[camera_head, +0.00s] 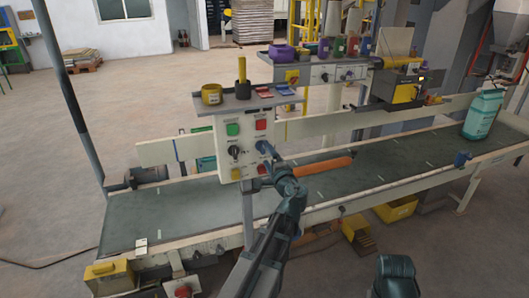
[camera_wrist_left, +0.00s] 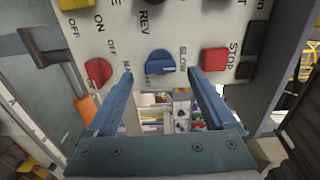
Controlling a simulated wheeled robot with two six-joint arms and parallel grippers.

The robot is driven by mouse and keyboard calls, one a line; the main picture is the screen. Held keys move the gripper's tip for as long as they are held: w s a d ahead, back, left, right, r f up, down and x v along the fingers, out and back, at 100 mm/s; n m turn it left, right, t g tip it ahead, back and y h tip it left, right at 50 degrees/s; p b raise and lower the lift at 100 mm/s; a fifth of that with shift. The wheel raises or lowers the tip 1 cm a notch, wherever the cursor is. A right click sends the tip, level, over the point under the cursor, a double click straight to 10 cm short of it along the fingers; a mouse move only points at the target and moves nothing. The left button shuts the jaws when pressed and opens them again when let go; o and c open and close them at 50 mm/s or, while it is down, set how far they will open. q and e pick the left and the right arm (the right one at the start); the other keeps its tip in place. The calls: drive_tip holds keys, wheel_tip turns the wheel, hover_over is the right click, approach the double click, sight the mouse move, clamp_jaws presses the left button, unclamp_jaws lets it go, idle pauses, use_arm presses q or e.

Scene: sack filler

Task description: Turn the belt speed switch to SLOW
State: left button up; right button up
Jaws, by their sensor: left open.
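The belt speed switch is a blue knob (camera_wrist_left: 160,62) on a pale control panel (camera_head: 228,165). In the left wrist view a SLOW label stands at its right and another label, partly hidden, at its left. Its raised grip seems to lie across the picture, but I cannot tell its exact setting. My left gripper (camera_head: 266,151) is at the panel front, over the knob, which it mostly hides in the head view. In the left wrist view its two blue fingers (camera_wrist_left: 161,74) are open, one on each side of the knob, with gaps showing.
A red STOP button (camera_wrist_left: 215,59) and a red knob (camera_wrist_left: 98,70) flank the blue knob closely. A green button (camera_head: 232,129) and a black switch (camera_head: 235,151) are also on the panel. The conveyor belt (camera_head: 390,165) runs behind; a teal-labelled container (camera_head: 482,115) stands on it.

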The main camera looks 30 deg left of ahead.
use_arm(q)
drive_tip(key=v, duration=1)
drive_tip(key=shift+s, duration=0.1)
drive_tip(key=s+d+f+n+g+h+p, duration=0.1)
drive_tip(key=s+d+f+g+h, duration=0.3)
drive_tip(key=d, duration=0.5)
drive_tip(key=s+d+f+n+g+h+p, duration=0.1)
drive_tip(key=s+d+f+g+h+p, duration=0.2)
drive_tip(key=s+d+f, duration=0.3)
drive_tip(key=s+d+f+n+g+h+p, duration=0.2)
drive_tip(key=s+d+f+g+h+p, duration=0.1)
drive_tip(key=s+d, duration=0.5)
drive_tip(key=d+f+g+h, duration=0.1)
drive_tip(key=d+f+h, duration=0.1)
drive_tip(key=d, duration=0.1)
drive_tip(key=shift+s+d+g+h, duration=0.25)
drive_tip(key=shift+d+g+h, duration=0.05)
drive_tip(key=shift+d+g, duration=0.1)
